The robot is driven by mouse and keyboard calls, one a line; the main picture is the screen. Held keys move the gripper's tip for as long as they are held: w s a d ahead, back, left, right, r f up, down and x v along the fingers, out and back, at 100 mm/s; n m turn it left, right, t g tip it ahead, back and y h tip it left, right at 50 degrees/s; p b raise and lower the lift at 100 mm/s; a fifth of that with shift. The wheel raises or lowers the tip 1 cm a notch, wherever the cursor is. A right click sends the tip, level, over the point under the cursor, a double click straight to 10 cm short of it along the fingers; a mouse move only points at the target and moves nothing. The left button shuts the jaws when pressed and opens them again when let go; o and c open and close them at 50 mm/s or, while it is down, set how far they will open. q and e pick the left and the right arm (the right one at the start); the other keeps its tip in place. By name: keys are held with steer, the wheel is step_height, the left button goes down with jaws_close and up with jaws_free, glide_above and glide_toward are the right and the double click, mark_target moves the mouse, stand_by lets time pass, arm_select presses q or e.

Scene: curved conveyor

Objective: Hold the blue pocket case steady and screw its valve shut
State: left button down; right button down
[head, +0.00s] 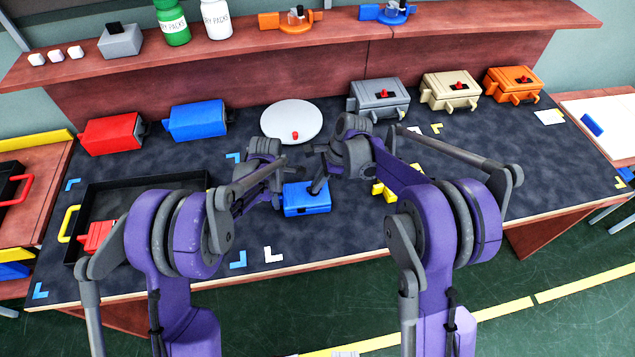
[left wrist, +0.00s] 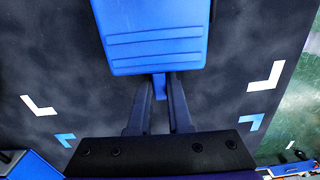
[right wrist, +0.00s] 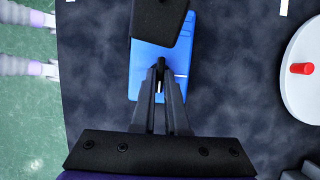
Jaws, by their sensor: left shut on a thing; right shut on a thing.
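The blue pocket case (head: 307,203) lies on the dark mat in the middle of the table. It also shows in the left wrist view (left wrist: 155,40) and the right wrist view (right wrist: 145,68). My left gripper (left wrist: 160,88) is shut on a blue tab at the case's edge. My right gripper (right wrist: 161,68) is shut above the case's top, its fingertips close together on what appears to be the valve. The valve is almost wholly hidden by the fingers, so how far it is turned cannot be told.
A white round plate (head: 281,121) with a red knob (head: 295,135) stands behind the case. Grey (head: 379,97), beige (head: 450,90) and orange (head: 514,83) cases stand at the back right. Red (head: 112,134) and blue (head: 197,120) boxes stand back left. A black tray (head: 140,183) lies left.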

steer(key=shift+n, duration=0.3)
steer(key=n, duration=0.1)
steer(key=n+g, duration=0.1)
steer(key=n, duration=0.2)
steer(key=shift+w+a+g+h, duration=0.1)
steer(key=shift+w+g+h, duration=0.2)
steer(key=shift+g, duration=0.1)
steer(key=n+g+h, duration=0.1)
steer(key=n, duration=0.4)
steer(key=shift+w+a, duration=0.1)
steer(key=shift+a, duration=0.05)
steer(key=n, duration=0.2)
steer(key=n+g+h, duration=0.1)
steer(key=n, duration=0.1)
steer(key=shift+a+n+h, duration=0.2)
steer(key=shift+n+h, duration=0.1)
steer(key=shift+w+a+n+h, duration=0.1)
steer(key=shift+n+h, duration=0.7)
steer(key=shift+n, duration=1)
steer(key=c, duration=0.9)
jaws_free()
steer(key=shift+r, duration=0.1)
